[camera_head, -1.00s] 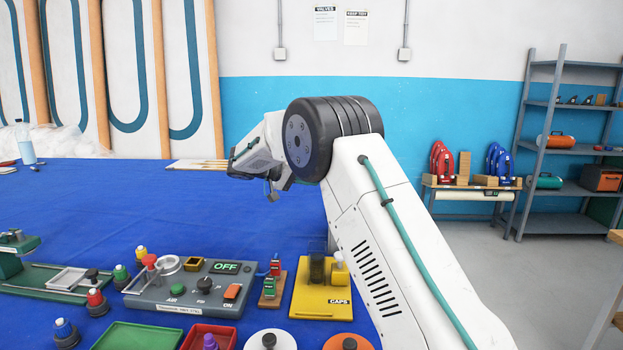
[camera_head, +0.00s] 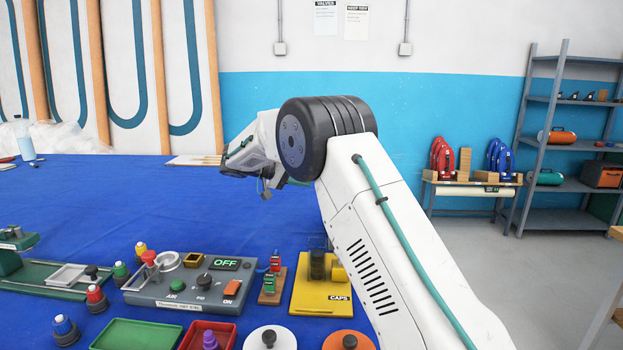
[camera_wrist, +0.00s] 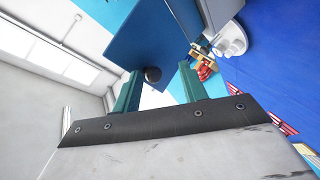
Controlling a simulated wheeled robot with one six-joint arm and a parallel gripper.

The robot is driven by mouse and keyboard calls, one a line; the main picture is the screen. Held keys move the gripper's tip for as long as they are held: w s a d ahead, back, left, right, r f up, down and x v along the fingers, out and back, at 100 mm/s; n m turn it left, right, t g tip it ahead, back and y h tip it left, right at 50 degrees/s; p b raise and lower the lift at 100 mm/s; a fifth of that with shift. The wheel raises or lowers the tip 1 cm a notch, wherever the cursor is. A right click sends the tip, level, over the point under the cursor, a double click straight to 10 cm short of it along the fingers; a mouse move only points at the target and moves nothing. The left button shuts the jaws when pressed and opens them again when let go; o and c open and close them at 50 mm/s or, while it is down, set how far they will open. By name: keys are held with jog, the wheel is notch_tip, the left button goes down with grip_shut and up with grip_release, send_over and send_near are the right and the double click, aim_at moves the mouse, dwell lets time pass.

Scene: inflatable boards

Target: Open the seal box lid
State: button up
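I cannot tell how far beyond the fingertips the knob is. In the head view my arm reaches out to the left over the blue table, and its end hides what lies behind it. No seal box shows clearly there.
The blue table (camera_head: 110,210) is largely bare in its middle. Shelves (camera_head: 565,145) stand at the right.

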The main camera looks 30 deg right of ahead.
jog(key=v, duration=0.6)
dwell(0.3)
jog(key=s+a+f+n+y, duration=0.1)
jog(key=s+f+n+y, duration=0.4)
jog(key=s, duration=0.4)
jog(key=s+a+r+n+t+y, duration=0.1)
jog(key=s+y, duration=0.3)
jog(key=s, duration=1.7)
jog(key=s+a+r+n+t+y, duration=0.1)
jog(key=s+y, duration=0.4)
jog(key=s, duration=1.6)
jog(key=shift+s+a+n+t, duration=0.45)
jog(key=shift+a+t, duration=0.35)
jog(key=shift+a, duration=0.45)
